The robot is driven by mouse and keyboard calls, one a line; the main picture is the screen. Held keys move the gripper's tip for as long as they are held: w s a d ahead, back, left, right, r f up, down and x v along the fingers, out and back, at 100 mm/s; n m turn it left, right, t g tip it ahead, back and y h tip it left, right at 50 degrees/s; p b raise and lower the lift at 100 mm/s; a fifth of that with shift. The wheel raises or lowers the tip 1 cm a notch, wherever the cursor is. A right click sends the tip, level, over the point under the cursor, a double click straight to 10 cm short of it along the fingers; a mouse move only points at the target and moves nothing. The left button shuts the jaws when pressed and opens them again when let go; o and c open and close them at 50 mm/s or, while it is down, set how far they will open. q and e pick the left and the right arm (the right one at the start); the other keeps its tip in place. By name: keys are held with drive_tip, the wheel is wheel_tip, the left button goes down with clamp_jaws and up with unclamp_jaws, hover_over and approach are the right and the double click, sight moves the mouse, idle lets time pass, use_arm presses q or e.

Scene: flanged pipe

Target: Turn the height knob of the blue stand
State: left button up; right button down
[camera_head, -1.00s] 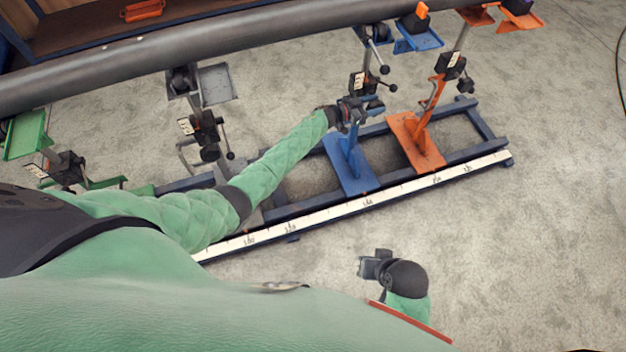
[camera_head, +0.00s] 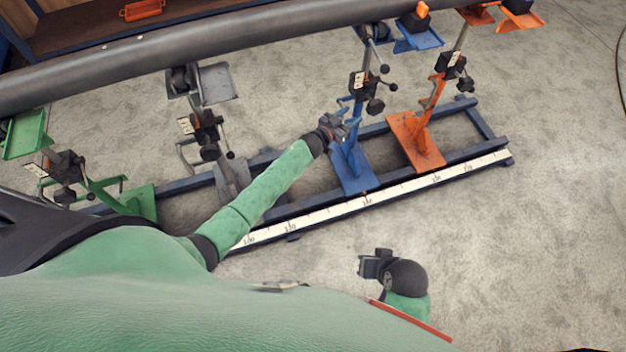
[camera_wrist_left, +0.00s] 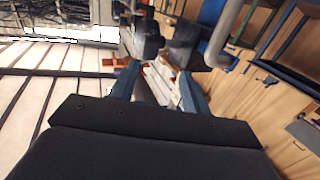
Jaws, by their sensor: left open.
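The blue stand (camera_head: 350,164) stands on the dark blue rail frame, holding the grey pipe from below. Its black clamp block (camera_head: 357,82) carries a white label. The black round height knob (camera_head: 375,106) sticks out just below the block, to the right of the post. My left gripper (camera_head: 341,122) is open and empty, to the left of and slightly below the knob, apart from it. In the left wrist view its two fingers reach forward; dark rounded parts show at their far end, too unclear to name. My right gripper (camera_head: 371,266) hangs over the bare floor; its jaws are unclear.
An orange stand (camera_head: 415,140) is close on the right. A grey stand (camera_head: 232,176) and a green stand (camera_head: 135,200) are on the left. The long grey pipe (camera_head: 200,52) runs above them. A white scale (camera_head: 400,188) edges the frame; the floor in front is clear.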

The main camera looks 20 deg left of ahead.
use_arm(q)
drive_tip(key=s+a+f+n+g+y+p, duration=0.2)
drive_tip(key=s+a+f+y, duration=0.1)
drive_tip(key=s+f, duration=0.5)
drive_tip(key=s+a+f+n+g+y+p, duration=0.1)
drive_tip(key=s+a+f+y, duration=0.3)
drive_tip(key=s+f, duration=0.5)
drive_tip(key=shift+s+a+f+n+g+p, duration=0.3)
drive_tip(key=shift+s+n+g, duration=0.25)
drive_tip(key=shift+s, duration=0.4)
